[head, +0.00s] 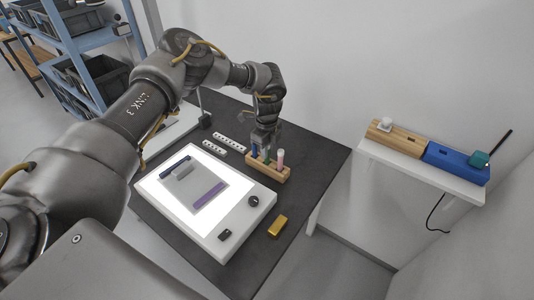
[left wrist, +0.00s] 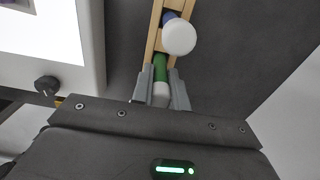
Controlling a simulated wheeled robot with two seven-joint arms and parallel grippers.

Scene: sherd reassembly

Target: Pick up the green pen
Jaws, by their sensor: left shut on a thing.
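The green pen (left wrist: 160,68) stands in a wooden rack (head: 284,173), with its pale end (left wrist: 160,95) toward the left wrist camera. My left gripper (left wrist: 163,92) is shut on the green pen, one grey finger on each side of it. In the head view my left gripper (head: 265,150) reaches down over the rack, and a small part of the green pen (head: 267,161) shows below it. A blue pen (head: 254,150) and a pink pen (head: 280,158) stand in the rack on either side. My right gripper is not in view.
A lit white panel (head: 158,190) with grey and purple pieces lies left of the rack on the dark table (head: 325,165). A yellow block (head: 278,226) lies in front. Two white perforated strips lie behind the panel. A wall shelf (head: 430,172) at right bears wooden and blue blocks.

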